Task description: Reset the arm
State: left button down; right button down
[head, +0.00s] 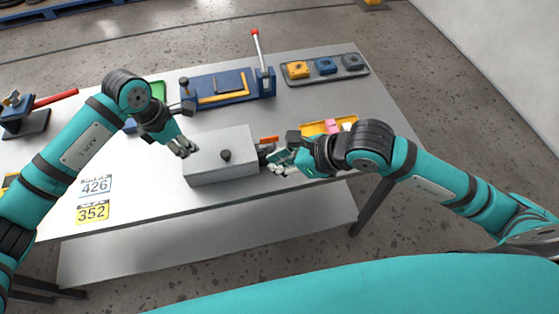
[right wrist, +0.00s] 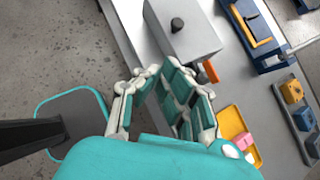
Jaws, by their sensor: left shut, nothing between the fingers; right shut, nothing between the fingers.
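My left gripper (head: 184,148) is shut and empty, just above the left end of a grey metal box (head: 210,173) with a black knob (head: 226,155). I cannot tell whether it touches the box. My right gripper (head: 278,163) is shut and empty at the box's right end, beside a small orange handle (head: 268,139). In the right wrist view the right gripper (right wrist: 172,97) shows below the box (right wrist: 195,40) and the orange handle (right wrist: 210,71). Any contact there is unclear.
A grey table (head: 150,205) carries a blue fixture (head: 200,90) with a red-tipped lever, and a dark tray (head: 345,76) with yellow, blue and grey parts. A yellow bin (head: 312,129) holding a pink item stands behind my right gripper.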

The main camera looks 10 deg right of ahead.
pick_arm(q)
jog(key=shift+r, duration=0.75)
